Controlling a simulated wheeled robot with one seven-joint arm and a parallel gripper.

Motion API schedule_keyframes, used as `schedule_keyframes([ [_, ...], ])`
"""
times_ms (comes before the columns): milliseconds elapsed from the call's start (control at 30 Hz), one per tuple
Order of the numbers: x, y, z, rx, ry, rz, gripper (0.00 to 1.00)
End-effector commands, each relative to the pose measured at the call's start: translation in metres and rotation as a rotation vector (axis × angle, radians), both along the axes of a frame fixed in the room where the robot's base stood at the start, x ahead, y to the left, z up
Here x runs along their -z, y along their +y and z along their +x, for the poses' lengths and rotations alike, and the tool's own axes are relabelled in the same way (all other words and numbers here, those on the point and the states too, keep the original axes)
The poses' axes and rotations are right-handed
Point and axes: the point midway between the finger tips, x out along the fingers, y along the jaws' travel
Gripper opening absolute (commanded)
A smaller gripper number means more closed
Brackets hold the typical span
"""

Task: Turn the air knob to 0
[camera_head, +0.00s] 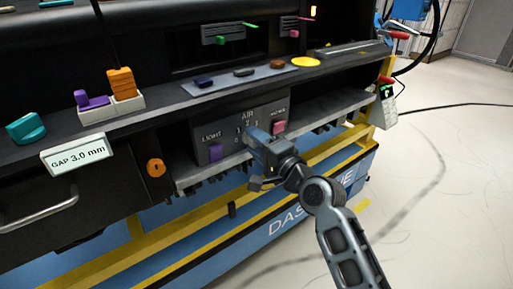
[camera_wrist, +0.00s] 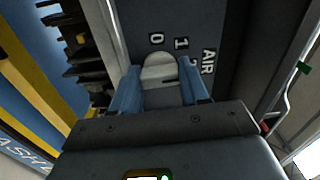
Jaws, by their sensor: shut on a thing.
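The air knob (camera_wrist: 160,72) is a pale grey rounded piece on the dark control panel, seen in the wrist view between my fingers. The numbers 0 (camera_wrist: 156,39) and 1 (camera_wrist: 181,44) and the word AIR (camera_wrist: 208,62) are printed beside it; a further number is partly covered by a finger. My gripper (camera_wrist: 160,88) has its two blue fingers on either side of the knob, shut on it. In the head view my gripper (camera_head: 255,140) reaches the panel below the AIR label (camera_head: 247,115) and hides the knob. I cannot tell which number the knob points to.
On the same panel (camera_head: 204,120), a purple LIGHT control (camera_head: 215,152) sits left of my gripper and a pink control (camera_head: 279,127) sits close on its right. A dark ledge (camera_head: 335,105) runs below the panel. Open floor (camera_head: 440,170) lies to the right.

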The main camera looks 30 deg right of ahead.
Motion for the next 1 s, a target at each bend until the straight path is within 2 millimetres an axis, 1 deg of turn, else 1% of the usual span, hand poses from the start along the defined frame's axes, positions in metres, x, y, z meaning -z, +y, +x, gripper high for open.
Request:
schedule_keyframes([
  [33,0.001,0.0041,0.0012,-0.007,-0.009,-0.043,0.14],
  [1000,0.0048,0.0033,0.0013,-0.007,-0.104,-0.959,0.14],
])
